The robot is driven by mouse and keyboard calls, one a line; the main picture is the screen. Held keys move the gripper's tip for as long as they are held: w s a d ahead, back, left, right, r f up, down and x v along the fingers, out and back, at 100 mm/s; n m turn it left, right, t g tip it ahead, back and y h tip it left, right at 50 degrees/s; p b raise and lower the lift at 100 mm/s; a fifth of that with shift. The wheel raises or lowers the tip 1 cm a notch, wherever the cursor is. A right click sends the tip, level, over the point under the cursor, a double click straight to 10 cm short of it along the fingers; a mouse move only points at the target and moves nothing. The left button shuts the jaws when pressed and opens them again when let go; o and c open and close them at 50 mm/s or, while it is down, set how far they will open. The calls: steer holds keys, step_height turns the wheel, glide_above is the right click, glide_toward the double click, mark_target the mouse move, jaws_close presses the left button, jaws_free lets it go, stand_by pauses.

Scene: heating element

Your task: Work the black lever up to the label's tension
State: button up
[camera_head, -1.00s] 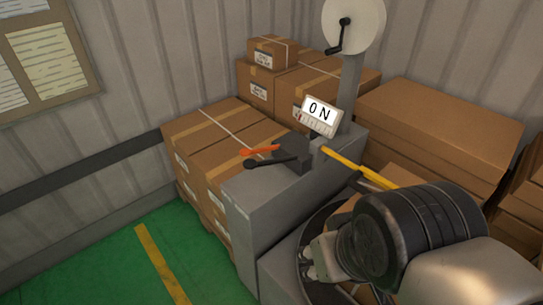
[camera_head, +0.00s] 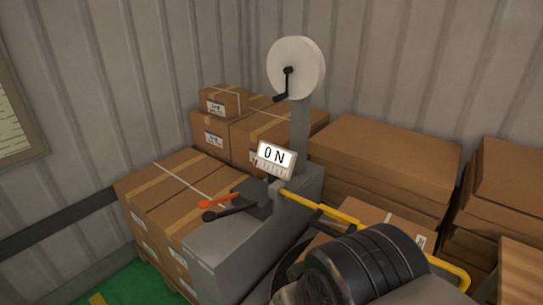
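The black lever (camera_head: 228,211) sticks out to the left from a dark tool body (camera_head: 257,190) on top of a grey machine block (camera_head: 235,250). An orange lever (camera_head: 218,201) lies just above and beside it. A white display (camera_head: 273,158) behind them reads "0 N", with a small scale below and a red mark at its left end. White labels, such as one on a stacked box (camera_head: 215,139), carry text too small to read. My arm's black ribbed part fills the lower right, apart from the lever. My gripper is not visible.
A white reel (camera_head: 296,67) with a black crank stands on a grey post (camera_head: 300,130) behind the display. A yellow rail (camera_head: 330,211) runs right from the machine. Strapped cartons (camera_head: 160,195) stand left, more boxes (camera_head: 385,160) right. Green floor (camera_head: 130,285) shows lower left.

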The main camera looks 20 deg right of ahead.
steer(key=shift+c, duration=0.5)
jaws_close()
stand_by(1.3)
